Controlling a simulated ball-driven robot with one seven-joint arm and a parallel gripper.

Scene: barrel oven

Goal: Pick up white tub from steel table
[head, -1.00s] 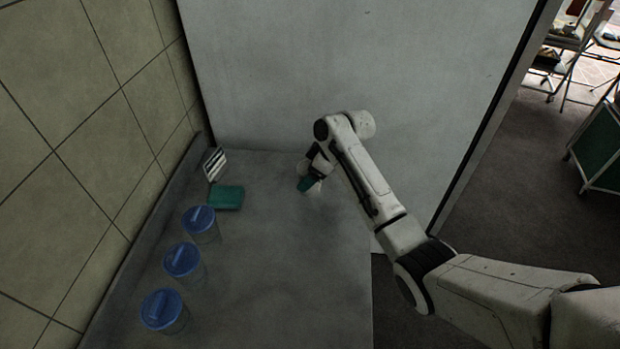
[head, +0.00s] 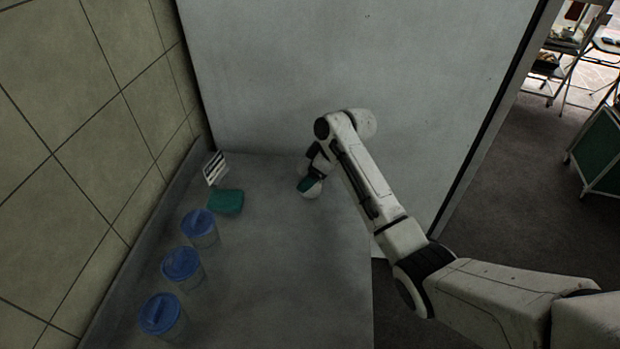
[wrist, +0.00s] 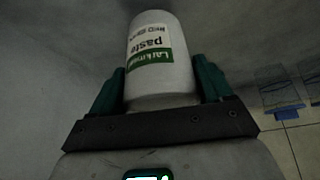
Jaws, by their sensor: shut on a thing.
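The white tub (wrist: 165,78) has a green and white label with the word "paste", upside down in the wrist view. My gripper (wrist: 160,88) is shut on it, with a green finger on each side. In the head view my gripper (head: 309,185) is at the far right part of the steel table (head: 290,270), and a white part of the tub (head: 312,191) shows by the fingers. I cannot tell whether the tub touches the table.
Three clear jars with blue lids (head: 181,263) stand in a row along the left of the table. A green box (head: 226,201) and a small striped card (head: 214,167) are behind them. A tiled wall (head: 70,150) bounds the left, a grey panel (head: 270,80) the back. The table's middle is clear.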

